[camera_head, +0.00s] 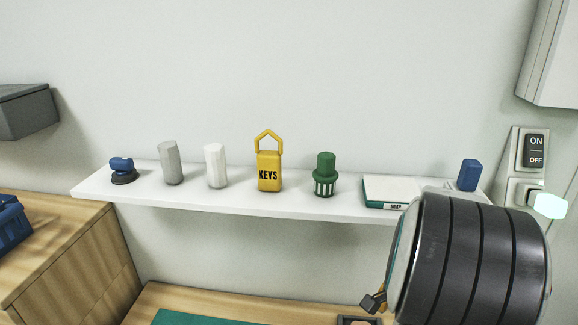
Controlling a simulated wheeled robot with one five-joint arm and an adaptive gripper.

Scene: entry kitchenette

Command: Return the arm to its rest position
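A thick dark ribbed cylinder of my arm (470,262) fills the lower right, in front of the shelf's right end. A small dark piece with a brass-coloured part (373,301) sticks out at its lower left. It may be a part of my gripper, but I cannot tell. The rest of the gripper is hidden behind the arm or outside the picture, so its fingers and anything in them cannot be made out.
A white wall shelf (230,205) holds a yellow KEYS tag (269,172), a green bottle (324,174), a soap box (392,191) and other small items. An ON/OFF switch (535,151) is at right. A wooden cabinet (75,262) stands at left.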

